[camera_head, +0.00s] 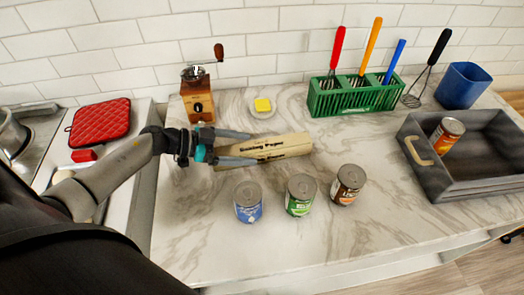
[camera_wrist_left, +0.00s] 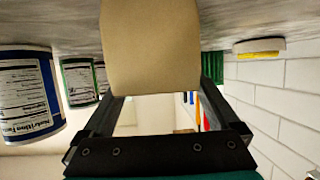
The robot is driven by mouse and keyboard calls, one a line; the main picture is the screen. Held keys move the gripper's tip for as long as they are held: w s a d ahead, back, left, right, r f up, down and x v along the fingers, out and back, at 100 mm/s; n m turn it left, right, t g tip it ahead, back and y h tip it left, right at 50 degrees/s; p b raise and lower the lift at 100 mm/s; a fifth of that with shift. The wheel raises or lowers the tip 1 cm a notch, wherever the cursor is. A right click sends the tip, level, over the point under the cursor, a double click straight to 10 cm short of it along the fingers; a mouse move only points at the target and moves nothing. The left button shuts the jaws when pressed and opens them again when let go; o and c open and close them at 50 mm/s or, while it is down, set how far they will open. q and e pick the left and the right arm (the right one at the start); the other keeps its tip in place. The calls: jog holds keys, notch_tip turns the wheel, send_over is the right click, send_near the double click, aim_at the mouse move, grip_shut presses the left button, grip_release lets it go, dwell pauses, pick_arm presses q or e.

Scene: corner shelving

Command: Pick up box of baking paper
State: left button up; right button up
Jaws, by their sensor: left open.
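The box of baking paper (camera_head: 275,149) is a long tan carton lying on the marble counter, with dark lettering on it. My left gripper (camera_head: 250,148) comes in from the left at the box's left end. Its fingers are open, one on the far side and one on the near side of that end. In the left wrist view the end of the box (camera_wrist_left: 150,50) sits between the two fingers (camera_wrist_left: 160,90). I cannot tell whether either finger touches the box. My right gripper is not in view.
Blue (camera_head: 248,202), green (camera_head: 299,195) and brown (camera_head: 347,185) cans stand in front of the box. Behind are a coffee grinder (camera_head: 197,95), a yellow block on a dish (camera_head: 263,105) and a green utensil rack (camera_head: 353,97). A grey tray (camera_head: 470,175) holding a can is at right.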

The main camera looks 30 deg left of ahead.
aim_at(257, 146)
pick_arm(q)
jog(key=shift+r+x, duration=0.2)
jog(key=shift+x, duration=1.15)
jog(key=shift+r+x, duration=0.25)
jog(key=shift+x, duration=1.1)
jog(key=shift+w, duration=0.1)
jog(key=shift+c, duration=0.2)
grip_shut()
